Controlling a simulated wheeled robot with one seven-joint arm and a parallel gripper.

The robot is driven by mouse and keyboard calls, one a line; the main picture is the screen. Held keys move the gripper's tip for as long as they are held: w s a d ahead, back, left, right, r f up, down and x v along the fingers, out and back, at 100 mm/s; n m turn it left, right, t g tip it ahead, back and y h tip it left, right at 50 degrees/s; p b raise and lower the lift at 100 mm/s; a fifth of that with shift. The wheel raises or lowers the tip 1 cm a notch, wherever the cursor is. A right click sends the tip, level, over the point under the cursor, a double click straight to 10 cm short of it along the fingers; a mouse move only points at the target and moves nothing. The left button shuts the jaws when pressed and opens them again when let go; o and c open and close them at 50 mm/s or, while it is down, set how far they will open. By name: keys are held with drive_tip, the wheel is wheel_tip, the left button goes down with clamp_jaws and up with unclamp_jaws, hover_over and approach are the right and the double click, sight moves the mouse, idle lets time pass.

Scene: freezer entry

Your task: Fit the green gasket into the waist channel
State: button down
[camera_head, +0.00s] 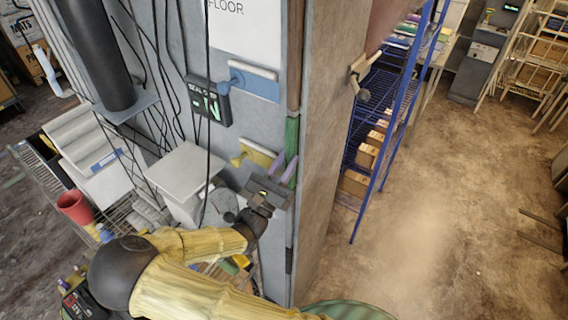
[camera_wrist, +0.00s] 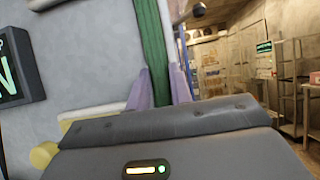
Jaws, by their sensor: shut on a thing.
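The green gasket (camera_head: 291,140) is an upright strip at the corner edge of the grey wall, at about mid-height. It also shows in the wrist view (camera_wrist: 152,45), running up out of the frame. My gripper (camera_head: 284,168) has its purple fingers on either side of the gasket's lower part; they also show in the wrist view (camera_wrist: 160,88). The gripper is shut on the gasket. The gasket lines up with a vertical seam in the wall edge, which has a brown strip (camera_head: 294,55) above. The waist channel is hidden behind the gasket and gripper, so I cannot tell whether it is seated.
A yellow plate with a knob (camera_head: 258,153) is just left of my gripper. A blue plate with a knob (camera_head: 254,83) and a dark display box (camera_head: 208,100) are higher on the wall. Blue shelving (camera_head: 397,95) stands beyond the corner. The floor at right is open.

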drive_tip(key=shift+w+d, duration=0.1)
drive_tip(key=shift+w, duration=0.05)
drive_tip(key=c, duration=1.2)
unclamp_jaws()
drive_tip(key=shift+w, duration=0.1)
drive_tip(key=shift+o, duration=0.2)
drive_tip(key=shift+s+a+f+b, duration=0.2)
drive_tip(key=shift+s+f+b, duration=0.1)
drive_tip(key=shift+f, duration=0.05)
drive_tip(key=b+v, duration=0.7)
drive_tip(key=v, duration=0.9)
drive_tip(key=shift+s+a, duration=0.2)
drive_tip(key=shift+s, duration=0.05)
